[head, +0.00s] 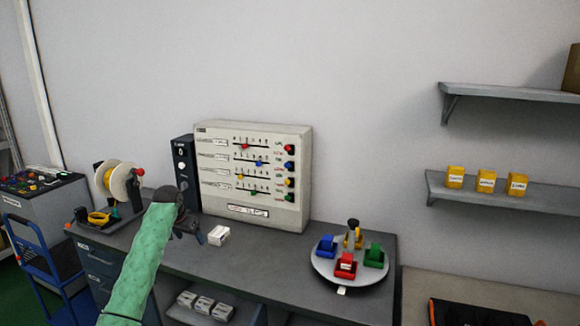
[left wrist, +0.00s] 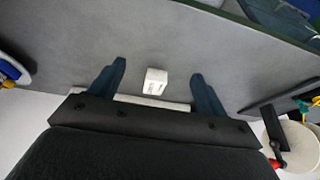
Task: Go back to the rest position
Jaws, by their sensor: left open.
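My left gripper (head: 208,238) is in the head view, above the grey workbench (head: 270,262), in front of the beige control panel. Its arm wears a green sleeve and comes in from the lower left. In the left wrist view its two dark fingers (left wrist: 157,88) are spread apart with nothing between them touching. A small white labelled box (head: 219,235) stands on the bench just right of the gripper in the head view. The box also shows between the fingers in the left wrist view (left wrist: 155,81), apart from both. My right gripper is not in view.
The control panel (head: 250,215) with sliders stands at the back. A round turntable (head: 325,268) with coloured bins is at right. A tape reel (head: 118,183) is at left. Shelves (head: 510,192) hang on the right wall. The bench between box and turntable is clear.

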